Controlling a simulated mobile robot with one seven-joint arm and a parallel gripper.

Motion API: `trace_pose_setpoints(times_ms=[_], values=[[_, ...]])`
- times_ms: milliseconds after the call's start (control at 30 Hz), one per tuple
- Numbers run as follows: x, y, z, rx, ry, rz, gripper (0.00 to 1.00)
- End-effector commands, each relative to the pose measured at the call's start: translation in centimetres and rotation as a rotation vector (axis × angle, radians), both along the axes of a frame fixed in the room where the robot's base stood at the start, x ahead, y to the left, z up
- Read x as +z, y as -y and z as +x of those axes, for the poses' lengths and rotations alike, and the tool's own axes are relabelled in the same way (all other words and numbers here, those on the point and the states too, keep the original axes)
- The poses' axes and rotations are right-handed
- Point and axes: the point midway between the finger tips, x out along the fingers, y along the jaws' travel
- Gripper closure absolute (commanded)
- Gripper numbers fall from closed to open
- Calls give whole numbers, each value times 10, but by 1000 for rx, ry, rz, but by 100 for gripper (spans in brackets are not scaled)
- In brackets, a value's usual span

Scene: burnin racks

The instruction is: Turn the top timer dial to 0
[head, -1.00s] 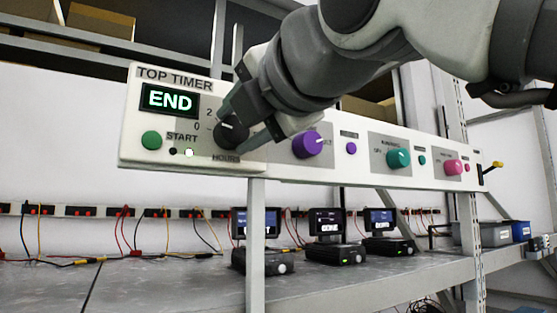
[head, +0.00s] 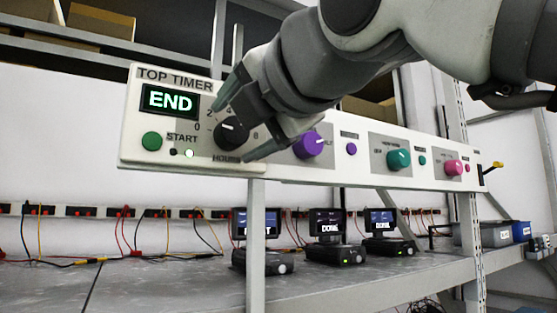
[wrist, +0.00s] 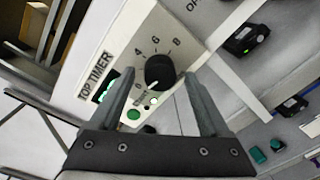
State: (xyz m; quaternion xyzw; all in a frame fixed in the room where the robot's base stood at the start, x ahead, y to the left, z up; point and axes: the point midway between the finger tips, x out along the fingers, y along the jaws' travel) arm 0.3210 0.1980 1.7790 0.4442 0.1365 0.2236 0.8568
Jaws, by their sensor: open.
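The top timer dial (head: 231,133) is a round black knob with a white mark, on the white TOP TIMER panel (head: 190,168). In the wrist view the dial (wrist: 159,72) has its mark pointing to the lower left, near the 0. The timer display (head: 170,101) reads END in green. My gripper (head: 235,132) is open, its fingers spread on either side of the dial and seemingly clear of it. In the wrist view my gripper (wrist: 158,75) frames the dial, with nothing between the fingertips but the dial beyond.
A green START button (head: 152,140) is left of the dial. Purple (head: 308,145), teal (head: 398,159) and pink (head: 453,168) knobs run along the panel to the right. Below, small devices with screens (head: 327,222) stand on a grey shelf (head: 180,283).

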Motion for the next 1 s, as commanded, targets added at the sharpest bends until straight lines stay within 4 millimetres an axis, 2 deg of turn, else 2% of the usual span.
trace_pose_setpoints(times_ms=[133, 233, 700, 833, 1000], values=[[0, 4, -7, 0, 1, 2, 20], [1, 12, -19, 1, 3, 3, 20], [5, 68, -116, 1, 4, 2, 20], [5, 79, -134, 0, 2, 1, 20], [6, 86, -148, 0, 0, 0, 20]])
